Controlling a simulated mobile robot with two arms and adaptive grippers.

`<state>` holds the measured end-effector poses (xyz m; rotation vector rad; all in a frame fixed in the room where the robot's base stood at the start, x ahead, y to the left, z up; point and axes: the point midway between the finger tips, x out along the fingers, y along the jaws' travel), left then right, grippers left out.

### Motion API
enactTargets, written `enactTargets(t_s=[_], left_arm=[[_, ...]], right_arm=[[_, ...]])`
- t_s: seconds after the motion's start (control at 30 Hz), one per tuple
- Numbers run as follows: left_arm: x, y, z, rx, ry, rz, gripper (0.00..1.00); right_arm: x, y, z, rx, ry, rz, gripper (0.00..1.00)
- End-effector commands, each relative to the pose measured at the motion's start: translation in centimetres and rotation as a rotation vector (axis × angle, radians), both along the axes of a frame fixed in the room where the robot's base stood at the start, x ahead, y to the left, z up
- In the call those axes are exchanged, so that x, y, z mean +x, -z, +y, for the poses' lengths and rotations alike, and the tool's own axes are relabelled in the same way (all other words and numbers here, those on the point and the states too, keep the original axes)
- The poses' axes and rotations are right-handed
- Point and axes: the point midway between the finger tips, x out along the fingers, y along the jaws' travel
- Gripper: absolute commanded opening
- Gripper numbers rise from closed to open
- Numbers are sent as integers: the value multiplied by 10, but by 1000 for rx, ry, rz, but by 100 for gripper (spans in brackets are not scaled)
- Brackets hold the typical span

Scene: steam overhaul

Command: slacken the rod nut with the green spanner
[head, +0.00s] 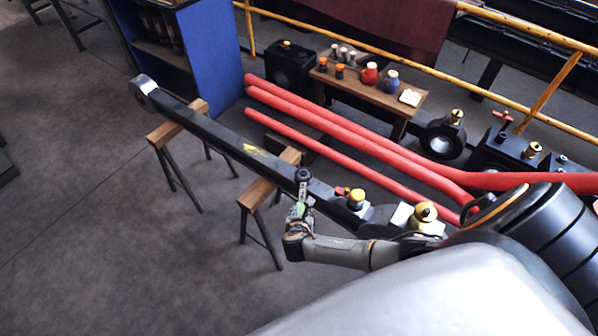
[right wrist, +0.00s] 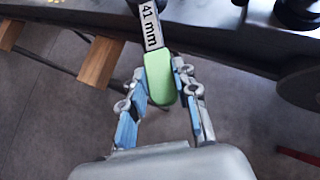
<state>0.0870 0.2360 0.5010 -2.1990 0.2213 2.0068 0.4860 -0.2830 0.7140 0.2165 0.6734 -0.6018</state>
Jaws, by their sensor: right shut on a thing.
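My right gripper (head: 298,212) is shut on the green spanner's handle. In the right wrist view the green handle (right wrist: 160,78) sits between the blue finger pads, and its shank is marked "41 mm". The spanner's dark head (head: 303,175) is at the near edge of the long black rod (head: 215,128). I cannot tell whether it is around a nut or only beside the rod; no nut shows clearly there. Yellow-topped fittings (head: 356,198) and (head: 425,212) stand on the rod's right-hand end. My left gripper is not in view.
The rod rests on two wooden-topped trestles, the left one (head: 165,137) and the right one (head: 256,195). Red pipes (head: 350,143) run behind it. A small bench (head: 385,98) with pots stands further back.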

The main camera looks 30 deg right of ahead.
Motion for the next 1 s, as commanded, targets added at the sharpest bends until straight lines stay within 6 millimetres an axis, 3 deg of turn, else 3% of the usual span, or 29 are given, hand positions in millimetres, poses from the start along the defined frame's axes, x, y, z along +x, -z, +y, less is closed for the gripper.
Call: enactTargets(t_s=[0.37,0.77,1.0], left_arm=[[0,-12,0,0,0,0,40],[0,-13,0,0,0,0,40],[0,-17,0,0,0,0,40]], right_arm=[[-9,-3,-19,-8,-102,0,0],[-10,-1,-20,-4,-127,-2,0],[-17,-2,-34,-7,-214,-1,0]])
